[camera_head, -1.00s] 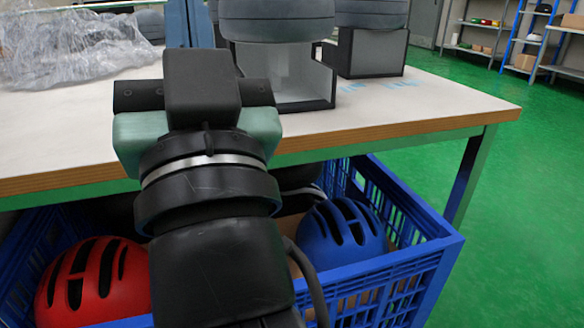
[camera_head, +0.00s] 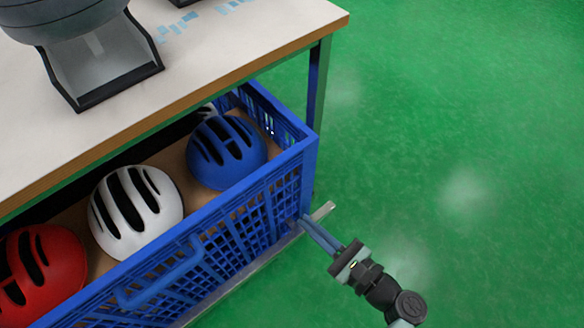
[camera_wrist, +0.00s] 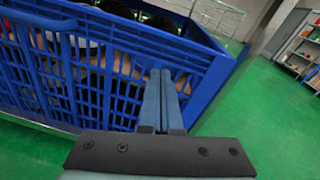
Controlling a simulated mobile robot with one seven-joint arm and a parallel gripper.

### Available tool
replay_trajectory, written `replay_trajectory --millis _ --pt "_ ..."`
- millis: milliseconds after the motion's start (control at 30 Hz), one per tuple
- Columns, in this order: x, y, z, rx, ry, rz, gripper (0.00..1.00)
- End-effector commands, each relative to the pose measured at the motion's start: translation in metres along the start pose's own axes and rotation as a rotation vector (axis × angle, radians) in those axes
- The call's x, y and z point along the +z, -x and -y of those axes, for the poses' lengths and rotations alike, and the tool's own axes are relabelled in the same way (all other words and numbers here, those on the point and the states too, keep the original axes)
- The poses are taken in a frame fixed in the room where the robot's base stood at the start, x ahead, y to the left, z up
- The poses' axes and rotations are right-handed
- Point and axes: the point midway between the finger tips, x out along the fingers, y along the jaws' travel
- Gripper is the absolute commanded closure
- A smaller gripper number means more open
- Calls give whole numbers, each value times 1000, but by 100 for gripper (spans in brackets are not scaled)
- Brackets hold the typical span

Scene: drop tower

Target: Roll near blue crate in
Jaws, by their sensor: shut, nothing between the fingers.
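The near blue crate (camera_head: 238,232) sits at the table's edge, partly under the tabletop. It holds a red helmet (camera_head: 42,272), a white helmet (camera_head: 136,211) and a blue helmet (camera_head: 227,153). My gripper (camera_head: 306,220) is shut and empty, reaching in from the lower right. Its fingertips are at the lower part of the crate's front right corner; I cannot tell whether they touch it. In the wrist view the closed fingers (camera_wrist: 160,78) point at the crate's mesh front wall (camera_wrist: 98,98) near its right corner.
The table (camera_head: 215,60) stands above the crate, with a grey bin-like holder (camera_head: 115,78) on top. The green floor (camera_head: 450,130) at right is clear. Shelves (camera_wrist: 300,50) stand far off in the wrist view.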

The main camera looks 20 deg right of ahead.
Motion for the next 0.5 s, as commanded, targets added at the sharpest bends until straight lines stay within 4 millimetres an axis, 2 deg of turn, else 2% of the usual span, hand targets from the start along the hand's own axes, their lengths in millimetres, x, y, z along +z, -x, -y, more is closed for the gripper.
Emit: replay_trajectory --millis 33,100,200,367,500 --pt "-4 12 -6 -25 -90 22 100" --pt "-7 22 -10 -49 -170 51 100" --pt "-9 26 -12 -62 -218 70 100" --pt "-9 7 -12 -61 -217 72 100" --pt "-8 -22 -10 -58 -214 73 100"
